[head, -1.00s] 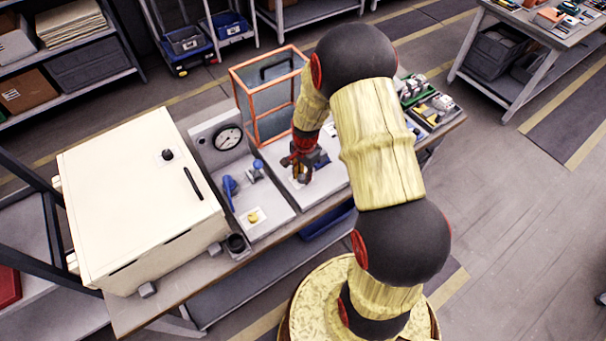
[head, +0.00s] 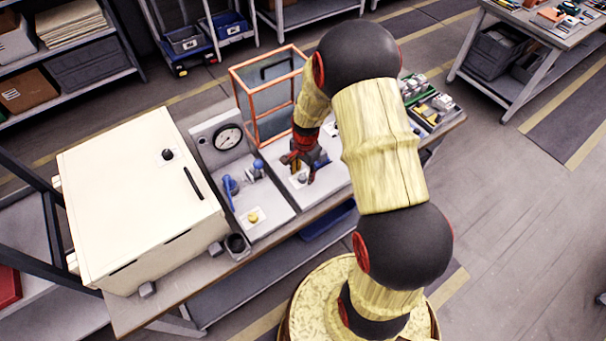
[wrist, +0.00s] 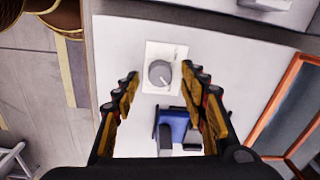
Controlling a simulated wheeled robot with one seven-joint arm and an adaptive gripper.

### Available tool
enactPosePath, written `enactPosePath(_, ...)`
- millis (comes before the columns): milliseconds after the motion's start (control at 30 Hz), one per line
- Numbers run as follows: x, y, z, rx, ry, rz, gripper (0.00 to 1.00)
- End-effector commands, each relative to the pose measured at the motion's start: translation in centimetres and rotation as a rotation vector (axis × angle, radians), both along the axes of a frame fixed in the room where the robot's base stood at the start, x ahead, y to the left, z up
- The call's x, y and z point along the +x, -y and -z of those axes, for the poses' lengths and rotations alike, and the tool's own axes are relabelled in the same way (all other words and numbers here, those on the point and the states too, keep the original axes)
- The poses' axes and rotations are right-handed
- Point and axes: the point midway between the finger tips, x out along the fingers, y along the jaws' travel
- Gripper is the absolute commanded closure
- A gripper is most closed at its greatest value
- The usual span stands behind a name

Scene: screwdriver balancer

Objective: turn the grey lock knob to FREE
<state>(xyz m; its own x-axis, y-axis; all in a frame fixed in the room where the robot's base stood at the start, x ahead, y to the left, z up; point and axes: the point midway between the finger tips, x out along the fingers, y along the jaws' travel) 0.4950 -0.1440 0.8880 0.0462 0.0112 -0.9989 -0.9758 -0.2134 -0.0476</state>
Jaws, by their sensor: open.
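The grey lock knob (wrist: 159,73) is a round dial with a pointer mark, on a white label plate (wrist: 153,89) on a light panel. In the wrist view it lies between and a little beyond the fingertips of my gripper (wrist: 161,80), which is open and empty. The label text is too small to read. In the head view my gripper (head: 304,170) is over the panel on the bench, and the knob (head: 302,177) shows small beside the fingers. I cannot tell whether the fingers touch it. A blue block with a dark grey part (wrist: 174,125) lies nearer the palm.
Left of my gripper stand a panel with a gauge (head: 228,137), blue handles (head: 230,185) and a yellow knob (head: 253,217), then a large cream cabinet (head: 130,200). An orange-framed clear box (head: 268,95) stands behind. Trays of parts (head: 430,103) are at the right.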

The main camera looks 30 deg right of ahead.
Motion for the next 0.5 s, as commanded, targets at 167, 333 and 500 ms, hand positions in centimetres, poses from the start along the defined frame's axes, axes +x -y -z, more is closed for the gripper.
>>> enactPosePath(167,0.0,0.1,-3.5,-0.002,0.005,0.0,0.57)
enactPosePath(333,-0.2,0.1,-7.0,-0.001,0.004,0.001,0.57)
enactPosePath(500,-0.4,0.1,-9.4,-0.001,0.002,0.001,0.57)
